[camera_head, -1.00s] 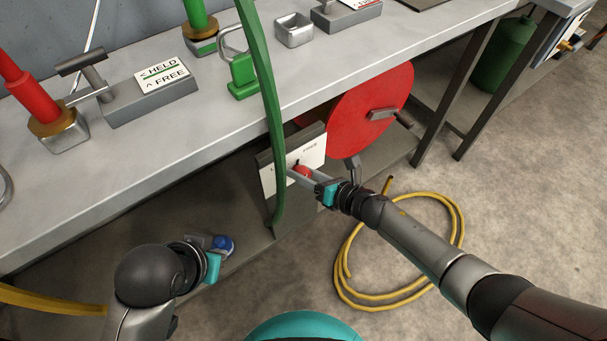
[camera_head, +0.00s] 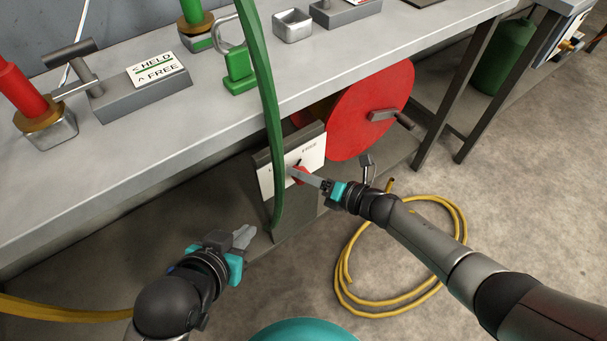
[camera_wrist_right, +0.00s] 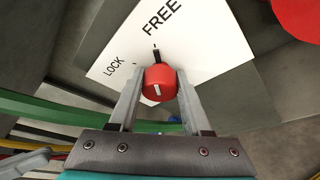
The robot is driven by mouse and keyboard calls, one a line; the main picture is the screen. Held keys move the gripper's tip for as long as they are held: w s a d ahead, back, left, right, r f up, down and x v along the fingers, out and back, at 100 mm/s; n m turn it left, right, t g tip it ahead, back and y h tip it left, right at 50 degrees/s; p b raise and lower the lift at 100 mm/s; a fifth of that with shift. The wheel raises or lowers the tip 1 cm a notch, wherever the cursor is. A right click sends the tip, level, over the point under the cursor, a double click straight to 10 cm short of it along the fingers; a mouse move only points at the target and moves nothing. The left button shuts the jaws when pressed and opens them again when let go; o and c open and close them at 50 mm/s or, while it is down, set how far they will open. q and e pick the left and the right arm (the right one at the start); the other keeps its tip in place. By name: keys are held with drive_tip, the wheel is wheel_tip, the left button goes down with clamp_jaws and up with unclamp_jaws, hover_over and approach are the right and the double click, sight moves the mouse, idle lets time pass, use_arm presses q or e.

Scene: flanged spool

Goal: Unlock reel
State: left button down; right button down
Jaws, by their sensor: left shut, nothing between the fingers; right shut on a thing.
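The red reel disc (camera_head: 368,112) with its crank handle (camera_head: 384,114) stands under the bench. Left of it is a white lock plate (camera_head: 312,152) marked LOCK and FREE, also in the right wrist view (camera_wrist_right: 205,50). My right gripper (camera_head: 310,180) is shut on the red knob (camera_wrist_right: 158,83) at this plate, one finger on each side. A dark pointer (camera_wrist_right: 157,56) above the knob lies toward the FREE side, near a tick. In the head view the fingers partly hide the knob. My left gripper (camera_head: 243,237) is shut and empty, low and left of the plate.
A green curved strip (camera_head: 268,110) hangs in front of the bench, beside the plate. A yellow hose coil (camera_head: 350,285) lies on the floor. On the bench (camera_head: 190,110) are a HELD/FREE block (camera_head: 145,97), a green padlock (camera_head: 239,70) and a metal tray (camera_head: 292,26).

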drive_tip(key=shift+c, duration=1.8)
unclamp_jaws()
use_arm(q)
drive_tip(key=s+a+g+y+p, duration=0.2)
drive_tip(key=s+a+g+p, duration=0.1)
drive_tip(key=s+a+g, duration=0.15)
drive_tip(key=shift+n+g, duration=0.3)
drive_tip(key=shift+g, duration=0.05)
drive_tip(key=shift+a+f+p, duration=0.15)
drive_tip(key=shift+f+p, duration=0.45)
drive_tip(key=shift+f, duration=0.7)
drive_tip(key=shift+a+f+p, duration=0.15)
drive_tip(key=shift+f+p, duration=0.4)
drive_tip(key=shift+f, duration=0.75)
use_arm(e)
drive_tip(key=v, duration=1.5)
drive_tip(key=shift+s+d, duration=0.1)
